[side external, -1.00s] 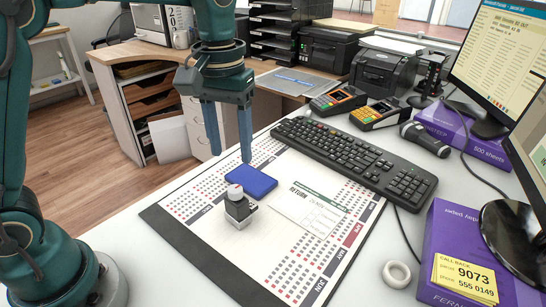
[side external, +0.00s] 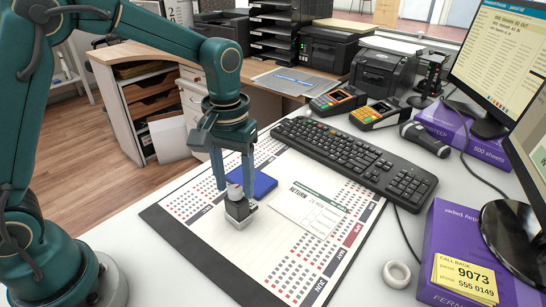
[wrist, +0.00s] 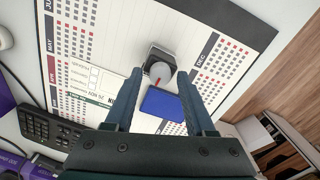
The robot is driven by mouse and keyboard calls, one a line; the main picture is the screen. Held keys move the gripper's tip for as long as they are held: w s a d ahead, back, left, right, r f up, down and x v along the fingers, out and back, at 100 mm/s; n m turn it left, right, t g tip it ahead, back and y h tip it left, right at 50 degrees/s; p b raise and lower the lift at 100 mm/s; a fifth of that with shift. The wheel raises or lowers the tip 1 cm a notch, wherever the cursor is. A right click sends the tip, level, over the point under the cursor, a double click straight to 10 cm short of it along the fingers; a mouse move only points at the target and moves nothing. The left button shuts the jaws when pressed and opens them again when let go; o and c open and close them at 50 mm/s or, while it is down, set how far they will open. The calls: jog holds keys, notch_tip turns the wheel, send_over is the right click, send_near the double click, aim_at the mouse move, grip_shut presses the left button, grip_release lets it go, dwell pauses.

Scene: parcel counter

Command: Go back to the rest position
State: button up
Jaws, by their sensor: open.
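My gripper (side external: 236,187) is open, pointing down over the desk mat, with its fingertips close to the top of a small stamp. The stamp (side external: 238,212), with a dark body and round pale knob, stands upright on the mat. In the wrist view the stamp (wrist: 161,66) shows between the fingertips (wrist: 160,74); I cannot tell whether they touch it. A blue ink pad (side external: 264,184) lies just behind the stamp, partly hidden by a finger, and also shows in the wrist view (wrist: 161,104). A white return slip (side external: 309,208) lies to the right.
A calendar desk mat (side external: 190,243) lies under these things. A black keyboard (side external: 352,160) borders it behind right. The mat's front is clear.

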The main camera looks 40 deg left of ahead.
jog(key=shift+f, duration=0.35)
grip_shut()
dwell(1.8)
jog(key=m, duration=0.5)
jog(key=shift+m, duration=0.3)
jog(key=m, duration=0.6)
jog(key=shift+m, duration=0.4)
